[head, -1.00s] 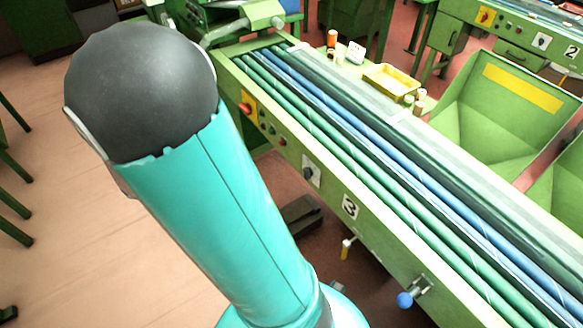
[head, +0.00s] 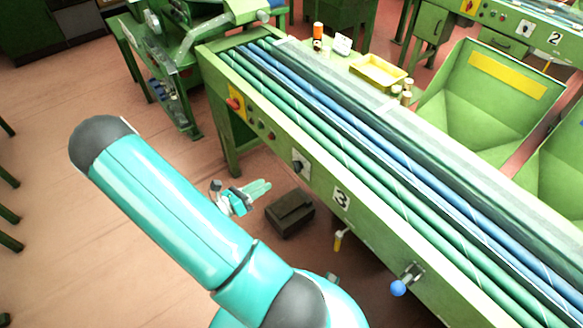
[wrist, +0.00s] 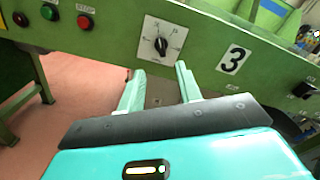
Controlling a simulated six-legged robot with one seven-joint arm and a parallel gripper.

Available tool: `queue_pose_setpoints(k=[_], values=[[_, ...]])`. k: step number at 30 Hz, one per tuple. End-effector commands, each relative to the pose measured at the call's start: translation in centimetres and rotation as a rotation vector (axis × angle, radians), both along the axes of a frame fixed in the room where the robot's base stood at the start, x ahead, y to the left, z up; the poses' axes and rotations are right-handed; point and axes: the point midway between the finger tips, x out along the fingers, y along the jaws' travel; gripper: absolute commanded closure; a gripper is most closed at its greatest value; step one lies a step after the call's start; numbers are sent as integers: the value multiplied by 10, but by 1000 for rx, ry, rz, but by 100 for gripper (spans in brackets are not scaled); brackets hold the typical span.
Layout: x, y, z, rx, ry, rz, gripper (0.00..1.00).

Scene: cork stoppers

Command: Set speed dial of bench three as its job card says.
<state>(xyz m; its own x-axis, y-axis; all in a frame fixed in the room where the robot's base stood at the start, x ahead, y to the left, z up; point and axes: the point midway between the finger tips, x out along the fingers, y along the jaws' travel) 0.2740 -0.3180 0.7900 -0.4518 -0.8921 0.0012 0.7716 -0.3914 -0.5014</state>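The speed dial of bench three (head: 299,163) is a black knob on a white scale plate, on the green front rail left of the "3" label (head: 342,199). In the wrist view the dial (wrist: 161,44) shows above and just beyond the fingertips; its knob looks roughly upright, and the scale marks are too small to read. My gripper (wrist: 160,72) is open and empty, its two pale green fingers apart and pointing toward the rail below the dial, not on the knob. It shows in the head view (head: 262,188) left of the rail. A small white card (head: 342,44) stands on the bench's far end, its writing unreadable.
Red and green buttons (wrist: 85,22) sit left of the dial. A dark box (head: 290,213) is on the floor below. A yellow tray (head: 378,72) and stoppers are on the bench.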

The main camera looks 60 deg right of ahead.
Motion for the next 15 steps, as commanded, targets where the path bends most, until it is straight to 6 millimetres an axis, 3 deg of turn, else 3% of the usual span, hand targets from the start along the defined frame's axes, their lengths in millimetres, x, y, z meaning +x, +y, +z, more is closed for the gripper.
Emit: queue_pose_setpoints(k=[15], values=[[-47,-87,0,0,-1,-6,65]])
